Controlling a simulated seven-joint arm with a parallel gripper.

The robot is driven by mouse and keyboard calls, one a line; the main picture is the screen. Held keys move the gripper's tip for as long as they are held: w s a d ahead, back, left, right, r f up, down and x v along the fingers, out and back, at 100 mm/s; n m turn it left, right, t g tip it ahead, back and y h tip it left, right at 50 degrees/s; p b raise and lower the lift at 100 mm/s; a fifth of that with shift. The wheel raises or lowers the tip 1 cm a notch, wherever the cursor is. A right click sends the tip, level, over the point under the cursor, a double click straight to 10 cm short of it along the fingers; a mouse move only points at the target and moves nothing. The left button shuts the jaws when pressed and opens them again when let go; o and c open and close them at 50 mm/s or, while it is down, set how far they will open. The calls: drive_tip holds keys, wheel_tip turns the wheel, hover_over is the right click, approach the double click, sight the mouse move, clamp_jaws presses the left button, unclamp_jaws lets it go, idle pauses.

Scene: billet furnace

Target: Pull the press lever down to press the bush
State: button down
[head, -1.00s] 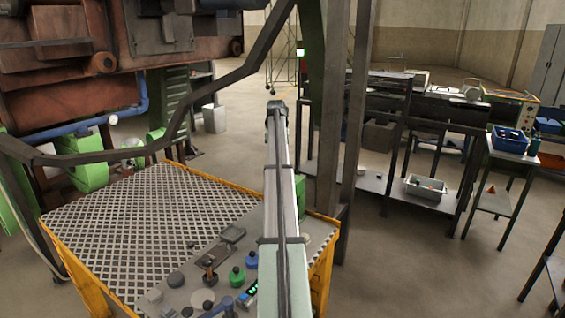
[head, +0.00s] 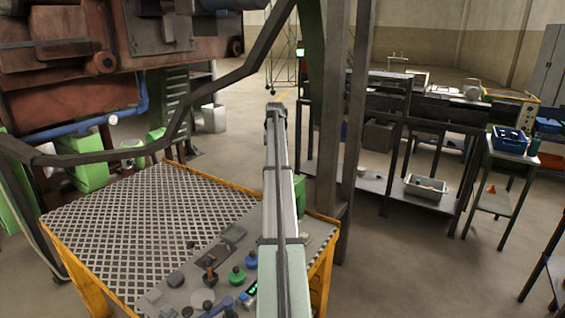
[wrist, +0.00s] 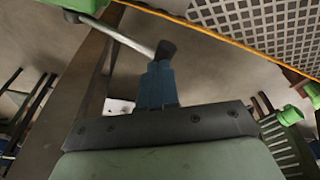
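In the wrist view, the press lever shows as a bare metal rod (wrist: 129,34) running from a green hub (wrist: 86,4) at the top left to a black knob (wrist: 166,50). My gripper (wrist: 160,66) has blue fingers that lie together, with their tips at the knob's near side. They line up with the knob, but I cannot tell whether they touch it. No gap shows between the fingers. In the head view, my own arm hides the gripper and the lever. I see no bush in either view.
A yellow-edged platform with a grating (head: 140,215) and a control panel (head: 217,262) with knobs stands at the lower left. A dark post (head: 330,130) rises just right of my arm. Benches (head: 425,125) stand behind, with open floor (head: 420,270) at right.

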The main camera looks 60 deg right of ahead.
drive_tip(key=shift+w+f, duration=0.2)
drive_tip(key=shift+f, duration=0.3)
drive_tip(key=shift+w+f, duration=0.2)
drive_tip(key=shift+f, duration=0.3)
idle(0.9)
drive_tip(key=shift+a+x, duration=0.15)
drive_tip(key=shift+x, duration=0.6)
drive_tip(key=shift+a+x, duration=0.1)
drive_tip(key=shift+x, duration=0.6)
idle(1.8)
drive_tip(key=shift+x, duration=0.8)
idle(1.0)
drive_tip(key=shift+a, duration=0.2)
drive_tip(key=shift+w+d+r+v, duration=0.1)
drive_tip(key=shift+w+d+v, duration=0.15)
drive_tip(key=shift+v, duration=1.3)
drive_tip(key=shift+w+d+r+v, duration=0.15)
drive_tip(key=shift+d+v, duration=0.15)
drive_tip(key=shift+v, duration=1.3)
drive_tip(key=shift+w+d+f+v, duration=0.1)
drive_tip(key=shift+w+d+v, duration=0.15)
drive_tip(key=shift+v, duration=1.3)
